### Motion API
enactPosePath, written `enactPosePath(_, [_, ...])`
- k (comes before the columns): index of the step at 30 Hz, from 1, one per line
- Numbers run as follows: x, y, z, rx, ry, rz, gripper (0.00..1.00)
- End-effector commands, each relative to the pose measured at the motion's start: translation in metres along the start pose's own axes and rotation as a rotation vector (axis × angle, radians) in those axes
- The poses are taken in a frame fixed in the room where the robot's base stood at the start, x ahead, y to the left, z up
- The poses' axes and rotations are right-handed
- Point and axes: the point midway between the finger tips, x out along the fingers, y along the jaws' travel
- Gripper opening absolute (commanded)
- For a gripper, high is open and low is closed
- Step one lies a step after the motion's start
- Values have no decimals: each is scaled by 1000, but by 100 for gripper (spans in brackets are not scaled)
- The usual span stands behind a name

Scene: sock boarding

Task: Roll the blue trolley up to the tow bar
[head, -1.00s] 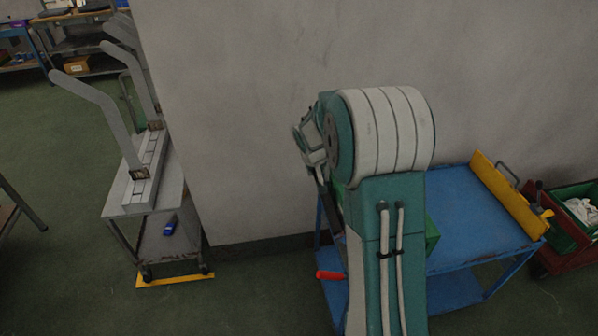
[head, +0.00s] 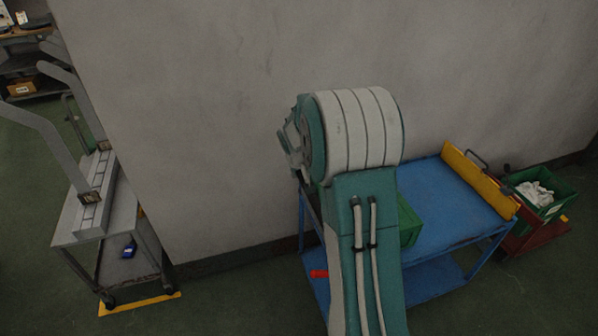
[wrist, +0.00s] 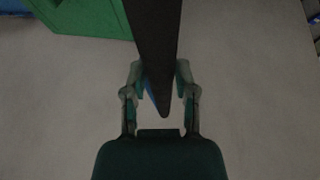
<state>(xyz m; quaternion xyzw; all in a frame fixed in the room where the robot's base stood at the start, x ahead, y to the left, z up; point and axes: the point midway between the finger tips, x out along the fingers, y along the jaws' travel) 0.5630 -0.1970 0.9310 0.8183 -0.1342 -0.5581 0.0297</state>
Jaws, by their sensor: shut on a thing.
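The blue trolley (head: 450,205) stands along the grey wall, with a blue top and a lower shelf. My gripper (head: 288,145) is at its left end, partly hidden behind my arm. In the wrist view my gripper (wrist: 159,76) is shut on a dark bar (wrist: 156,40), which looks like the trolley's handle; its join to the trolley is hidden.
A green crate (head: 408,225) sits on the trolley, partly behind my arm. Right of the yellow bar, another green crate (head: 560,205) with white cloth sits over a dark red base (head: 525,240). A grey cart (head: 70,228) stands at left. The wall (head: 220,120) blocks the back.

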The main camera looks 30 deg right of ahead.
Motion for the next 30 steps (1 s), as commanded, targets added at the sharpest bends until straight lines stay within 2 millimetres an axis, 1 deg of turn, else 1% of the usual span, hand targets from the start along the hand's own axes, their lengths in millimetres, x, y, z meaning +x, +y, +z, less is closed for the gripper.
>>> enactPosePath(1, [2,2,5,2,-14,1,0])
enactPosePath(8, [3,5,5,3,-14,1,0])
enactPosePath(9, [3,6,5,3,-14,1,46])
enactPosePath(11, [3,6,5,4,-13,1,71])
enactPosePath(27, [0,1,1,1,-2,2,71])
enactPosePath(30, [-4,1,0,1,0,2,71])
